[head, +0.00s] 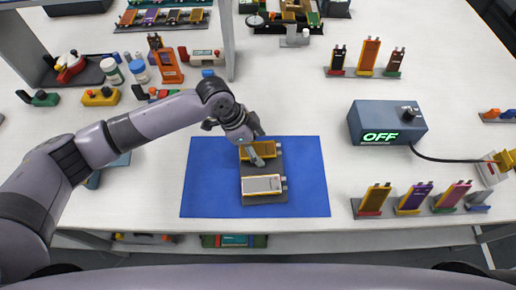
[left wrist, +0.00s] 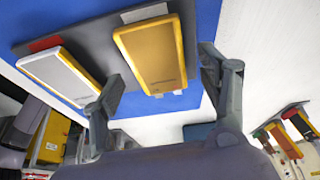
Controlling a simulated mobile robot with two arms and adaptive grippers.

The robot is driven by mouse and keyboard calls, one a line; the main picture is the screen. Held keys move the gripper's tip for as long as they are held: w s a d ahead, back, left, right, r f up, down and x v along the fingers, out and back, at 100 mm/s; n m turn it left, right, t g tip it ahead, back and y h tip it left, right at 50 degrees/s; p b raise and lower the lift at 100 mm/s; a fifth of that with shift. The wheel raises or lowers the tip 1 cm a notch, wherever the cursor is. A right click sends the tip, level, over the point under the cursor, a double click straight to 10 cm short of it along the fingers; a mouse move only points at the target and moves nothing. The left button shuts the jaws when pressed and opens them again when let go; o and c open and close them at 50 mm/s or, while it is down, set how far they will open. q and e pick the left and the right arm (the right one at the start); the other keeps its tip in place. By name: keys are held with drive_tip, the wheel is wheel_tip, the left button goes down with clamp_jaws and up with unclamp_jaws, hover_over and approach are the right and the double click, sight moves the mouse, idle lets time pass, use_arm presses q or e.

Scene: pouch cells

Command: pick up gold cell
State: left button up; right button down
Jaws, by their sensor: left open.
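The gold cell (head: 260,152) lies in the upper part of a dark grey holder (head: 246,171) on a blue mat (head: 209,190) in the head view. In the left wrist view the gold cell (left wrist: 152,50) shows as a gold slab in a yellow frame. My left gripper (head: 254,158) is over it in the head view, partly hiding it. In the left wrist view my left gripper (left wrist: 165,90) is open, with a finger on each side of the gold cell's near end. A silver-white cell (head: 261,185) with a yellow frame sits lower in the same holder. My right gripper is not in view.
A box reading OFF (head: 387,124) stands right of the mat, with a cable. Several cells in stands (head: 410,198) are at the front right, and more (head: 367,57) stand behind. Bottles (head: 139,71) and small items crowd the left back. The mat's right side is clear.

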use_arm(q)
drive_tip(key=shift+f, duration=0.15)
drive_tip(key=shift+c, duration=0.2)
drive_tip(key=c, duration=1.1)
